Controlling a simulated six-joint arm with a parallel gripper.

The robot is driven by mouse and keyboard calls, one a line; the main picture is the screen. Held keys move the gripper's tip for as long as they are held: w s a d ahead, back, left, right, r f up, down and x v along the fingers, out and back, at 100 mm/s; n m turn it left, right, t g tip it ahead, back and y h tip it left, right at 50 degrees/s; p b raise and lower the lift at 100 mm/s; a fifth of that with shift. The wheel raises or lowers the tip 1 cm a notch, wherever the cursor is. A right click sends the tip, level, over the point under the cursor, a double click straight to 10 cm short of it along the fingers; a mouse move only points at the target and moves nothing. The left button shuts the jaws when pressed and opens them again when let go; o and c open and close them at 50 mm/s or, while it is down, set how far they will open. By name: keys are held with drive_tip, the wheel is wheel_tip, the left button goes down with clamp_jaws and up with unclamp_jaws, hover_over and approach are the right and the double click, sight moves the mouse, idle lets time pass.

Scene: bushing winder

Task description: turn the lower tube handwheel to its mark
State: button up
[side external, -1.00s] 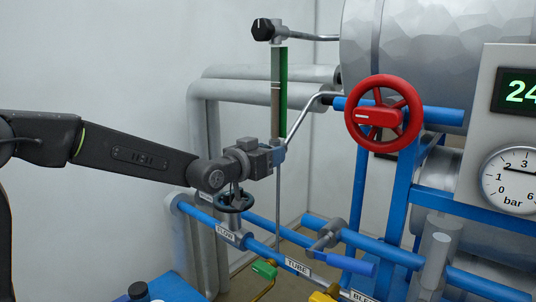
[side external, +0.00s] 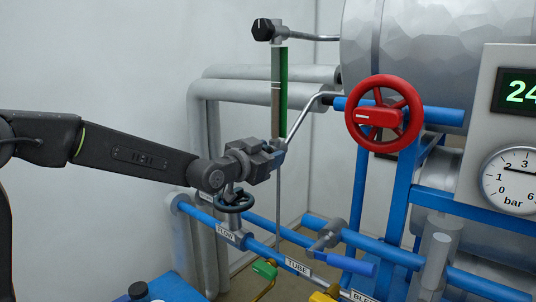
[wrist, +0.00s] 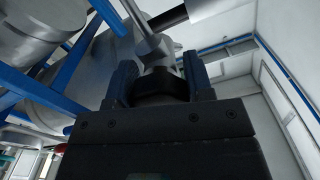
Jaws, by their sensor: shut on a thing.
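The sight-glass tube (side external: 276,85) stands upright with a green strip beside it. Its upper handwheel, a black knob with a white mark (side external: 262,29), is at the top. My gripper (side external: 274,152) is at the tube's lower end, reaching in from the left. In the wrist view, my gripper's two jaws (wrist: 156,85) are closed around a dark knob, the lower tube handwheel (wrist: 160,88), with a grey valve body (wrist: 158,52) just beyond it. In the side view the jaws hide this handwheel. I cannot see its mark.
A dark handwheel (side external: 235,203) on the blue flow pipe lies just below my wrist. A red handwheel (side external: 384,114) is to the right. A bent steel pipe (side external: 306,112) runs up from the lower valve. A gauge panel (side external: 511,140) stands at far right.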

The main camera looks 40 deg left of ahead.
drive_tip(key=o, duration=0.9)
drive_tip(key=s, duration=1.3)
drive_tip(key=shift+s, duration=0.4)
